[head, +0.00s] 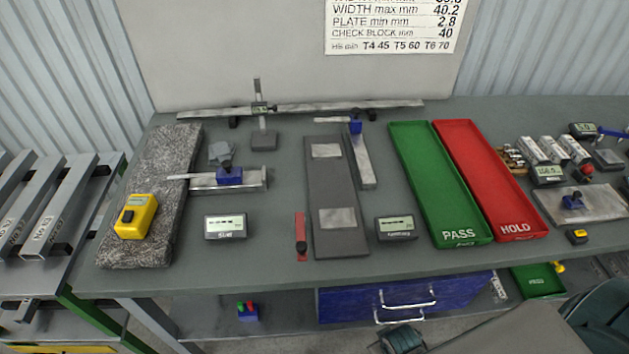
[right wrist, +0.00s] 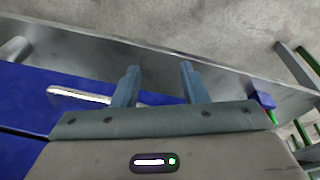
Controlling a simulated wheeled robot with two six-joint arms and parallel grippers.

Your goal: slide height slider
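A height gauge with an upright post stands at the back of the table in the head view. Its dark slider (head: 261,108) sits partway up the post, above a grey base block (head: 264,141). Two other gauges with blue sliders lie nearer, a depth-type one (head: 229,177) at left centre and one (head: 355,127) right of the height gauge. My right gripper (right wrist: 158,78) is open and empty in the right wrist view, its two fingers apart. It is low by the blue drawer, away from the height gauge. My left gripper is not in view.
A granite slab (head: 150,190) with a yellow device (head: 135,216) is at left. A dark plate (head: 337,190) lies mid-table, with green (head: 464,234) and red (head: 515,228) trays to its right. Small displays (head: 225,227) stand near the front. The blue drawer (head: 450,294) is below the table.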

